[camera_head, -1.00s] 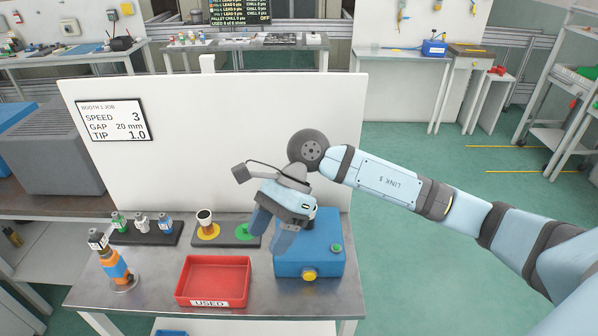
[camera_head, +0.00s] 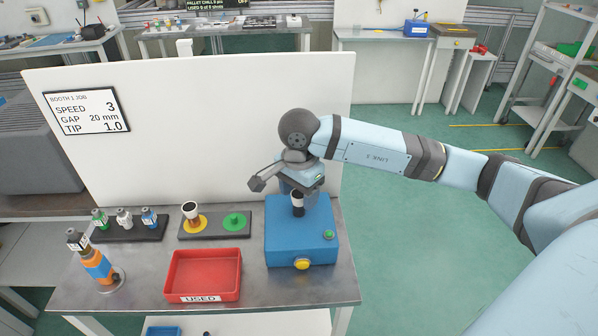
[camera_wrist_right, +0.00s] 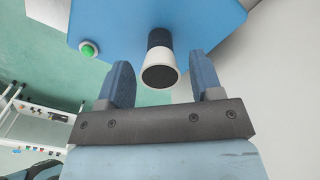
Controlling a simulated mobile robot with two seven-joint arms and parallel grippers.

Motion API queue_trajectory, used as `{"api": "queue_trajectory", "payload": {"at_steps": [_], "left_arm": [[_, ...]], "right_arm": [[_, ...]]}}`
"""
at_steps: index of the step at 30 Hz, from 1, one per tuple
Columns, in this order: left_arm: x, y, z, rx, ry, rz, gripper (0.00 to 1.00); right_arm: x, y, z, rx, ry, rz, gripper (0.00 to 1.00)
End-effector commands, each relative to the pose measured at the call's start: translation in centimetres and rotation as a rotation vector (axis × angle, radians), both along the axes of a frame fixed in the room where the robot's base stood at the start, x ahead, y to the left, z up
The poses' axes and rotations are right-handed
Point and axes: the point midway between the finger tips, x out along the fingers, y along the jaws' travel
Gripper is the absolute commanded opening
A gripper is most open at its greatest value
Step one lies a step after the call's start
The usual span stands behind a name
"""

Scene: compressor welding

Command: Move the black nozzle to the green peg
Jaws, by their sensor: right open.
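A black nozzle with a white upper part (camera_head: 298,208) stands upright on top of the blue box (camera_head: 285,232); it also shows in the right wrist view (camera_wrist_right: 159,68). My right gripper (camera_head: 299,187) points down over it. In the right wrist view, the open fingers (camera_wrist_right: 162,84) have the nozzle between and slightly beyond their tips, with visible gaps on both sides. The green peg (camera_head: 235,221) stands bare on a dark plate left of the blue box. My left gripper is out of view.
A red USED tray (camera_head: 203,252) is in front. A white panel (camera_head: 215,120) stands behind.

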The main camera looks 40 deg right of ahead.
Motion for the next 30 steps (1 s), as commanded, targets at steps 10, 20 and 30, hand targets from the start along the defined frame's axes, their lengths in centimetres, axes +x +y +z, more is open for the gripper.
{"api": "queue_trajectory", "payload": {"at_steps": [10, 20, 30], "left_arm": [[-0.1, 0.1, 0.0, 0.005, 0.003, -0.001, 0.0], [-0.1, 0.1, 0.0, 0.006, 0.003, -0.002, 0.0], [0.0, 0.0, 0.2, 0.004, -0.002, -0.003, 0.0]], "right_arm": [[0.0, 0.0, -3.7, 0.001, 0.0, 0.0, 0.6], [0.0, 0.0, -4.0, 0.0, 0.0, 0.0, 0.55], [0.0, 0.0, -3.9, 0.0, -0.001, 0.0, 0.12]]}}
